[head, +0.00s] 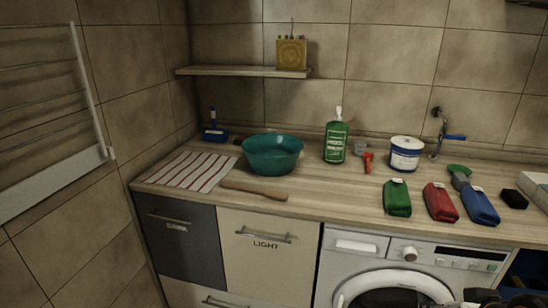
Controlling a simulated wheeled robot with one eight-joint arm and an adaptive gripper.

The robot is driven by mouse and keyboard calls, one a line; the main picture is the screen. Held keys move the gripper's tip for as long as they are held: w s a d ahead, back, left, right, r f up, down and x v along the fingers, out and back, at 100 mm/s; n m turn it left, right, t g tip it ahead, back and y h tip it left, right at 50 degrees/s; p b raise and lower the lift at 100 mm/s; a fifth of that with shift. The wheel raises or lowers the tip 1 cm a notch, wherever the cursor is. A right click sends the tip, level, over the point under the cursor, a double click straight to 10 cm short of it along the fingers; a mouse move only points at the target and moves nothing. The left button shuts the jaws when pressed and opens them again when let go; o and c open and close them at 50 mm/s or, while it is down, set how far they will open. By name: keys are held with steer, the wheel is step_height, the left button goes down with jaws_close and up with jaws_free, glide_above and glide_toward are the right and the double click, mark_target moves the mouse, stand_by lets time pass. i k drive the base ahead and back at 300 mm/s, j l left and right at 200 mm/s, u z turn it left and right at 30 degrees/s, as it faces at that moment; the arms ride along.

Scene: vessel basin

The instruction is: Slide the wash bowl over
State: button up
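The wash bowl (271,157) is a round teal-green bowl, upright on the wooden worktop (320,190) left of the middle. It stands just right of a red-and-white striped cloth (187,170), close to its right edge; I cannot tell whether they touch. The bowl appears empty, though its bottom is only partly visible. Dark mechanical parts (500,298) at the bottom right corner look like the end of my arm, cut off by the frame. They are far from the bowl, and the fingers cannot be made out.
A wooden stick (254,190) lies in front of the bowl. A blue brush (213,128) stands behind the cloth. A green bottle (335,141), red-handled tool (367,160) and white tub (405,154) stand right. Green (397,198), red (440,202) and blue (480,206) packs lie farther right.

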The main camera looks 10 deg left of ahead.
mark_target(271, 154)
steer(key=i+j, duration=0.15)
steer(key=j, duration=0.25)
steer(key=i+j, duration=0.15)
steer(key=j, duration=0.25)
steer(key=i+j, duration=0.15)
steer(key=j, duration=0.2)
steer(key=i+j, duration=0.15)
steer(key=j, duration=0.25)
steer(key=i+j, duration=0.15)
steer(key=j, duration=0.25)
steer(key=i+j, duration=0.2)
steer(key=j, duration=0.2)
steer(key=i+j, duration=0.15)
steer(key=j, duration=0.25)
steer(key=i+j, duration=0.4)
